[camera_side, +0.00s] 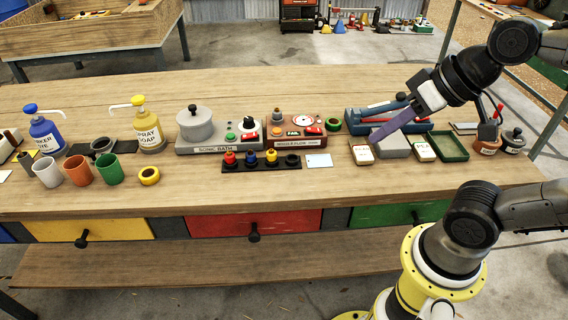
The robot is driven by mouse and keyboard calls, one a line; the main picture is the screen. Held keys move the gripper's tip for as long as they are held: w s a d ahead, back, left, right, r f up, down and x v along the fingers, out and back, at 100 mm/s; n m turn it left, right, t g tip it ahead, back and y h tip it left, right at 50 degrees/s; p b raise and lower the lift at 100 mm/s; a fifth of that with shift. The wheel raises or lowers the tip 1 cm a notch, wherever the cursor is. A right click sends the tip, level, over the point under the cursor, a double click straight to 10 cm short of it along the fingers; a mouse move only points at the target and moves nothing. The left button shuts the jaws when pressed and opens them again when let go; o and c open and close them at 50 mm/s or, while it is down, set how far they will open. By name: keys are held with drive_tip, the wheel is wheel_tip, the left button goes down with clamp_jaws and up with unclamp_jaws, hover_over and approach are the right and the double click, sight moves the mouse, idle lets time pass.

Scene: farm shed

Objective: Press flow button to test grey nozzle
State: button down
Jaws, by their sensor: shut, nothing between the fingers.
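The nozzle flow tester (296,142) is a red-brown box in the middle of the bench. It has a round white gauge, a dark knob, a panel that seems to read FAIL and a small red part at its front right. I cannot tell which part is the flow button. A black rack (232,167) in front holds red, blue and yellow nozzles. A dark nozzle (292,159) at its right end may be the grey one. My gripper (374,139) is shut and empty, its purple fingers slanting down left above a grey block, right of the tester.
The sonic bath (199,146) stands left of the tester. Labelled cards (362,154), a grey block (393,147), a blue tool (362,117) and a green tray (447,146) lie near my gripper. Bottles and cups stand at left. The bench front is clear.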

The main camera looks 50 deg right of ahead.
drive_tip(key=s+d+f+n, duration=0.1)
drive_tip(key=s+d+f+n+g+h, duration=0.1)
drive_tip(key=shift+s+d+f, duration=0.1)
drive_tip(key=shift+d+f, duration=0.2)
